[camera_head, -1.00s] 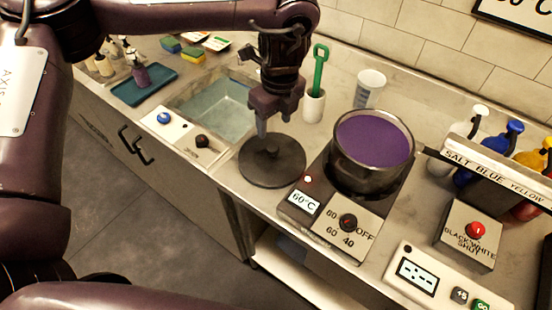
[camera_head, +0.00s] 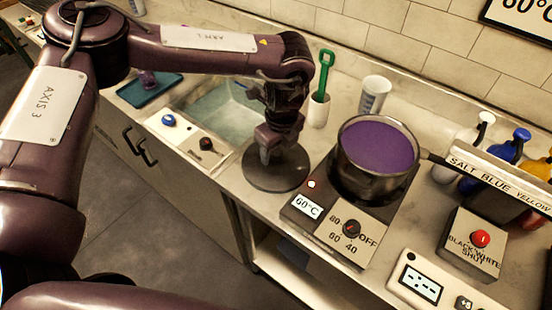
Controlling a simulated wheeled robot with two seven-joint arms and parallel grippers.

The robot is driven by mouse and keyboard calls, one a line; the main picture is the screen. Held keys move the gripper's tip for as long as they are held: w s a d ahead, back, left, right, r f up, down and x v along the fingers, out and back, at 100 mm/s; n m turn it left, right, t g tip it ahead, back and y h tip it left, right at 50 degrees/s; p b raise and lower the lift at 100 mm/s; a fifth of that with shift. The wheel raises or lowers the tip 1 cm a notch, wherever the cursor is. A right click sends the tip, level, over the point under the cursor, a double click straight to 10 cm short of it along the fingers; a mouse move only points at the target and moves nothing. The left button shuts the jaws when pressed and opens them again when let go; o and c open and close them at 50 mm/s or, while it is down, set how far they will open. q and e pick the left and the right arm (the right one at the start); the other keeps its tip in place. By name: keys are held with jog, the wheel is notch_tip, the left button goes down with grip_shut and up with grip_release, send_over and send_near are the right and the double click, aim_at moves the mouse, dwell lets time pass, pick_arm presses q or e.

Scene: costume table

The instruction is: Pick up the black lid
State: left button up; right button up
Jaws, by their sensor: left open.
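The black lid (camera_head: 275,178) lies flat on the counter, left of the hot plate, as a dark round disc. My left gripper (camera_head: 267,158) points down over the lid, its fingers close to the lid's middle. The gripper is open. The fingers cover the middle of the lid, so any knob there is hidden, and I cannot tell whether they touch it. My right gripper does not show.
A pot of purple liquid (camera_head: 378,150) stands on the hot plate (camera_head: 330,228) just right of the lid. A sink (camera_head: 222,112) is behind left. A white holder with a green tool (camera_head: 319,108) and a white cup (camera_head: 374,95) stand behind.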

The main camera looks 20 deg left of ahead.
pick_arm(q)
grip_shut()
jog(key=shift+r, duration=0.15)
dwell(0.4)
